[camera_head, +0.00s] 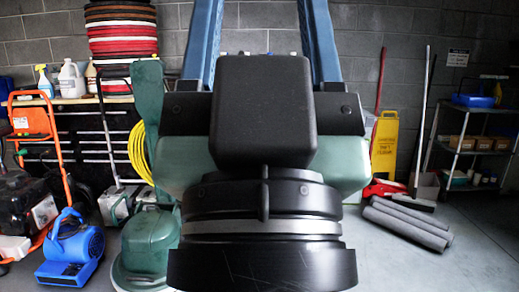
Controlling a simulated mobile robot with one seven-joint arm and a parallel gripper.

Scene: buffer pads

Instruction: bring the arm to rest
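My gripper is not in view, and I cannot make out any part of my arm with certainty. A large floor machine fills the middle of the view at close range. It has a black boxy top (263,112), teal sides (342,158) and a wide round black base (262,268) with a grey band above it. Two blue uprights (318,35) rise behind it. It hides much of the floor and the back wall's middle.
A stack of red, black and brown pads (122,35) stands on a bench at the back left. A teal buffer (148,245), a blue blower (73,250) and an orange-framed cart (30,120) crowd the left. Grey rolls (407,228) lie right; a wire shelf (468,140) stands behind.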

